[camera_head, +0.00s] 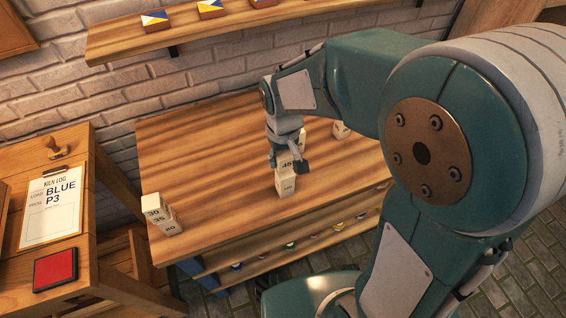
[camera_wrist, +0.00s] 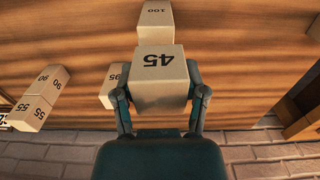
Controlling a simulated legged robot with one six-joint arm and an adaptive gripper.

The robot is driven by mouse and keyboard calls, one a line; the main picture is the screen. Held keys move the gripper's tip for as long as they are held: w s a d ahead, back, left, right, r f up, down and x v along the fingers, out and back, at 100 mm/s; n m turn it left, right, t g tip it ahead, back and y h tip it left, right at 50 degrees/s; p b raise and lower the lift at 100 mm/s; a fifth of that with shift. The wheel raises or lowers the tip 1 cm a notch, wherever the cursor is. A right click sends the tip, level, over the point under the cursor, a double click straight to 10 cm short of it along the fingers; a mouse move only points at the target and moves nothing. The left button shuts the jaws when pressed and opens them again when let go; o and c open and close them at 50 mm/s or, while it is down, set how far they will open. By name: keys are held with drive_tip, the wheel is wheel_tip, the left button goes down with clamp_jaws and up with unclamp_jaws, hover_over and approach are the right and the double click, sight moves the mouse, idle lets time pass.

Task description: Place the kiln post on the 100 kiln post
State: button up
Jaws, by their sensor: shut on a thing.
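My gripper (camera_head: 287,162) is shut on a pale kiln post marked 45 (camera_wrist: 160,75), with one finger on each side of it in the wrist view. The 100 kiln post (camera_wrist: 156,22) shows beyond the held post in the wrist view, partly hidden by it. In the head view the held post is at the gripper, right above a pale post (camera_head: 286,184) on the table whose small label looks like 100. I cannot tell whether the two touch.
Another post (camera_head: 340,130) stands behind my gripper. More posts (camera_wrist: 40,97) show left in the wrist view. A side desk holds a log sheet (camera_head: 52,207) and red pad (camera_head: 55,269).

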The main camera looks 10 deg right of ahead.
sight(285, 165)
drive_tip(key=f, duration=0.3)
drive_tip(key=shift+w+d+f, duration=0.1)
drive_tip(key=shift+d+f, duration=0.05)
drive_tip(key=shift+d, duration=0.1)
drive_tip(key=o, duration=1.2)
drive_tip(key=shift+a, duration=0.1)
drive_tip(key=shift+o, duration=0.2)
